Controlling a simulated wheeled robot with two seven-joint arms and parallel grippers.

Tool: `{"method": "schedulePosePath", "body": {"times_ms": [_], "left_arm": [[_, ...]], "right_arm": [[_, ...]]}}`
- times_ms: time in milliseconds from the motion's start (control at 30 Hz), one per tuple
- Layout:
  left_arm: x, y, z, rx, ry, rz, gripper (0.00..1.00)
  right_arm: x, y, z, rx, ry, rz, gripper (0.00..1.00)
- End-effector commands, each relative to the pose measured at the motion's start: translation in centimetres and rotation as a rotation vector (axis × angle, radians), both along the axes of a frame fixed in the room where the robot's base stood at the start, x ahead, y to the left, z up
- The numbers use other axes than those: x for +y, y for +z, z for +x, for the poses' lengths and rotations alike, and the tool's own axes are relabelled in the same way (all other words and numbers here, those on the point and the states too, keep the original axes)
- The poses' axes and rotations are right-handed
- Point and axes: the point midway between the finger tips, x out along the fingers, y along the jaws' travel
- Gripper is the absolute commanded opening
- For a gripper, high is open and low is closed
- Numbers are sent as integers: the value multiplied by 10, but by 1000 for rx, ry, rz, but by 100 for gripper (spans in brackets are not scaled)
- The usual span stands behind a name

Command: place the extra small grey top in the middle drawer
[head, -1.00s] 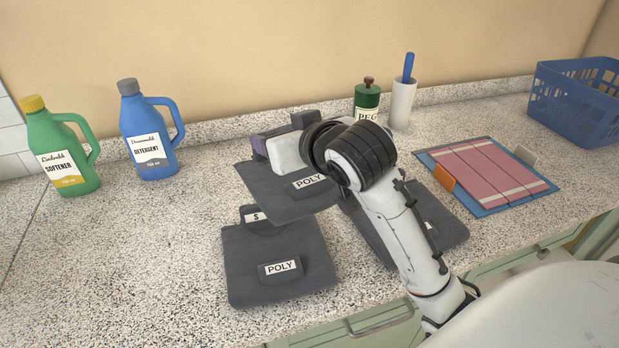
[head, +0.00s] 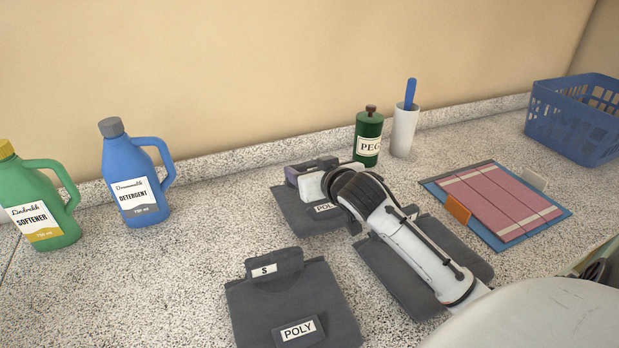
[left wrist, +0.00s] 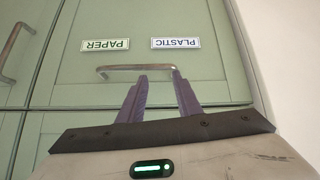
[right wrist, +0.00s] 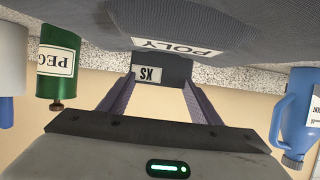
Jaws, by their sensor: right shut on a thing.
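The extra small grey top (head: 294,213), a dark folded garment with a POLY label, is held by its collar tab in my right gripper (head: 312,178). In the right wrist view its XS tag (right wrist: 149,75) sits between the fingers (right wrist: 150,95). My left gripper (left wrist: 160,85) shows only in the left wrist view, with its fingers apart, in front of a green front with a metal handle (left wrist: 120,69) and PAPER and PLASTIC labels. Whether the handle lies between the fingers is unclear. The middle drawer cannot be made out.
A grey S top (head: 295,300) lies at the front, and another dark top (head: 455,250) lies partly under my right arm.

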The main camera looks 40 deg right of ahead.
Motion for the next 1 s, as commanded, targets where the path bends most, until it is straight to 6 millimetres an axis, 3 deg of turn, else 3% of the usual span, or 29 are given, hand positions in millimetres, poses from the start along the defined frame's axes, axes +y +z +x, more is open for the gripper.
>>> {"method": "schedulePosePath", "body": {"times_ms": [167, 533, 567, 667, 1000], "left_arm": [[0, 2, 0, 0, 0, 0, 31], [0, 3, 3, -6, 0, -1, 31], [0, 3, 4, -7, 0, -1, 31], [0, 4, 5, -10, 0, 0, 31], [0, 6, 6, -12, 0, 0, 31]], "right_arm": [[0, -23, 0, 2, 0, 1, 33], [0, -27, 0, 1, 0, 0, 33], [0, -28, 0, 1, 0, -1, 61], [0, -27, 0, 1, 0, -1, 76], [0, -23, 0, 0, 1, -2, 76]]}}
